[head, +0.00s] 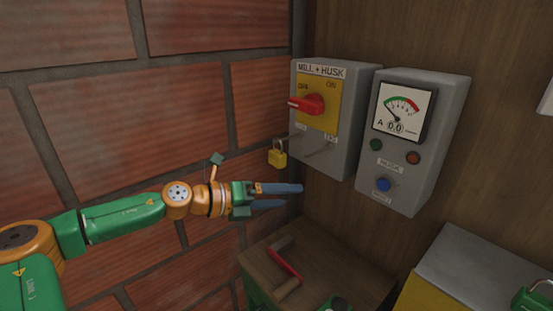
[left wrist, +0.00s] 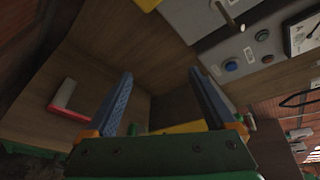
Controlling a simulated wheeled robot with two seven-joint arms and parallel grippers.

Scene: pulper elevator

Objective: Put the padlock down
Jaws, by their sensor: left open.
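The yellow padlock (head: 278,159) hangs by its shackle at the lower left of the grey MILL + HUSK switch box (head: 341,139). My left gripper (head: 297,195) is open, just below and to the right of the padlock and apart from it. Its two blue fingers point right, with nothing seen between them. In the left wrist view the open fingers (left wrist: 160,95) frame only wood and a yellow surface farther off. A yellow patch at that view's top edge may be the padlock, but it is cut off.
A grey meter box (head: 430,150) with a blue button stands right of the switch box. Below is a wooden bench top (head: 345,262) with a red-handled tool (head: 284,264). A brick wall (head: 190,110) is at the left. A grey-topped yellow thing is at lower right.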

